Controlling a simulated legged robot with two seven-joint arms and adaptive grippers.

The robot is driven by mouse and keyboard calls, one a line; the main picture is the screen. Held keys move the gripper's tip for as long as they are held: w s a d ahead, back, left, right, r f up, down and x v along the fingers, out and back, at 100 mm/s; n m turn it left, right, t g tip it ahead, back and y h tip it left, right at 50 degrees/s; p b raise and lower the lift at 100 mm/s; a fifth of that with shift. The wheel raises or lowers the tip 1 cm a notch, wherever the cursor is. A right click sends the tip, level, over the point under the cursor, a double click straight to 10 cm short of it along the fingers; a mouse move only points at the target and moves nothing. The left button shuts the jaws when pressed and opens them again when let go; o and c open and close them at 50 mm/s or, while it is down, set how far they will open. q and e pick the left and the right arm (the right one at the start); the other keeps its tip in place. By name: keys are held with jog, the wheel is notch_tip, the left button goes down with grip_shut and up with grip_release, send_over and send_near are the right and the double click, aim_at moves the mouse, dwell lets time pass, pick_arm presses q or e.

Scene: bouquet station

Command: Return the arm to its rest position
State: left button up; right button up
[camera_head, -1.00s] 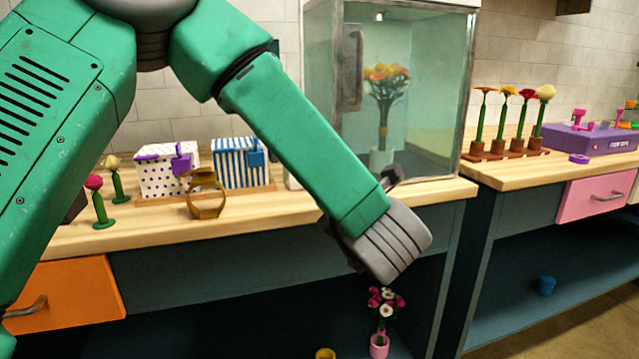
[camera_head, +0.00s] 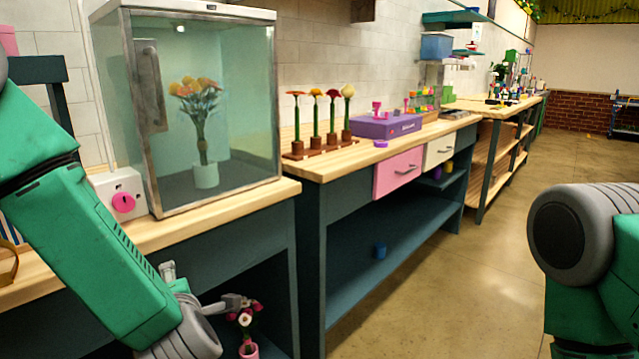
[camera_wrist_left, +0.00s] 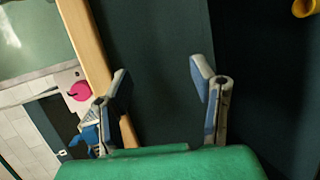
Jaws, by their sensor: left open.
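My left arm comes in from the left in the head view and reaches down in front of the near bench. My left gripper (camera_head: 205,288) is at the bench's front, below the worktop edge, with its fingers apart and nothing between them. The left wrist view also shows the gripper (camera_wrist_left: 160,80) open and empty, with dark bench panels beyond it. Part of my right arm (camera_head: 580,240) shows at the right edge of the head view; its gripper is out of view.
A glass cabinet (camera_head: 215,110) with a bouquet stands on the near bench (camera_head: 235,205). A white box with a pink knob (camera_head: 123,203) is beside it. A pink vase (camera_head: 249,351) of flowers is low behind my gripper. Open floor (camera_head: 440,290) lies right.

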pick_arm(q)
jog(key=s+d+f+m+g+h+p, duration=0.1)
jog(key=s+f+m+h, duration=0.15)
jog(key=f+m, duration=0.3)
jog(key=s+f+m+g+h+p, duration=0.1)
jog(key=s+f+m+g+h, duration=0.1)
jog(key=s+f+m, duration=0.4)
jog(key=s+a+f+m+g+h+p, duration=0.1)
jog(key=s+f+m+g, duration=0.3)
jog(key=s, duration=0.8)
jog(key=s+a+f+m+g+h+p, duration=0.1)
jog(key=s+f+m+g, duration=0.4)
jog(key=s+m, duration=0.5)
notch_tip(320, 180, down, 3)
jog(key=shift+s+a+r+h+p, duration=0.2)
jog(key=shift+s+h+p, duration=0.15)
jog(key=shift+s, duration=0.55)
